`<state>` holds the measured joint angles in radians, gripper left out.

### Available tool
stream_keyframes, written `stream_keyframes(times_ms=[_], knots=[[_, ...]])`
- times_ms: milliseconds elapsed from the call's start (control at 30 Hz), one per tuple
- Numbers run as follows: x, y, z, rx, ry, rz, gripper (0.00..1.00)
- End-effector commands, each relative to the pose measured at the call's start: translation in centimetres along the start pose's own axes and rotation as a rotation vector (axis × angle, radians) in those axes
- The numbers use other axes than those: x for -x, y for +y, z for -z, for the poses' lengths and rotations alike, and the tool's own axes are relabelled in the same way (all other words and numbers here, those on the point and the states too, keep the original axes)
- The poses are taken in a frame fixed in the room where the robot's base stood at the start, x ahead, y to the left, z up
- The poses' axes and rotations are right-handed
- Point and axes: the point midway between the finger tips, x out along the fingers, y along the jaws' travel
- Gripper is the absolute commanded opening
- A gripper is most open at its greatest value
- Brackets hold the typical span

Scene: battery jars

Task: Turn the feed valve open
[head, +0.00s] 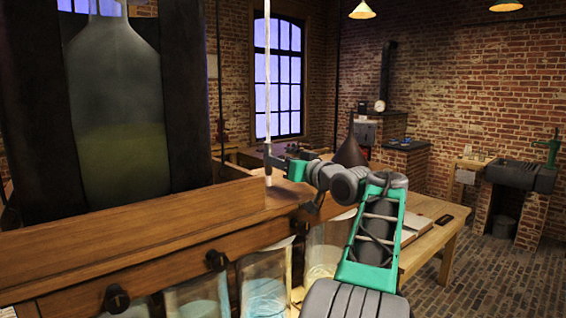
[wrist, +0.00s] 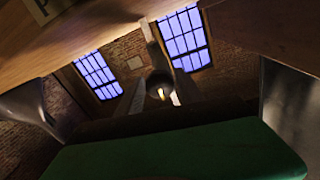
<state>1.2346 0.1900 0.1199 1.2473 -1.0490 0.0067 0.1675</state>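My gripper (head: 277,160) is at the far end of the wooden beam (head: 150,235), close to a thin white upright rod (head: 267,90) in the head view. Black knobs (head: 215,260) and (head: 116,298) sit along the beam's front. No label names the feed valve, so I cannot tell which piece it is.
A big glass bottle (head: 120,100) with yellow-green liquid stands in a dark frame at left. Glass jars (head: 264,298) stand under the beam. A wooden table (head: 440,225) is behind my arm. Open brick floor lies at right.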

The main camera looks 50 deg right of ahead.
Motion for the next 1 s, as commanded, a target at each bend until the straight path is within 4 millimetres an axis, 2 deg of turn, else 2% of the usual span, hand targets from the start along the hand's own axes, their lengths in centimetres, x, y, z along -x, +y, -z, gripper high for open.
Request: stream_keyframes(times_ms=[67,500,1000], knots=[[0.00,-0.01,0.00,0.000,0.000,0.000,0.36],[0.02,0.01,0.01,0.000,0.000,0.000,0.00],[0.02,0.07,-0.28,0.077,0.007,0.000,0.00]])
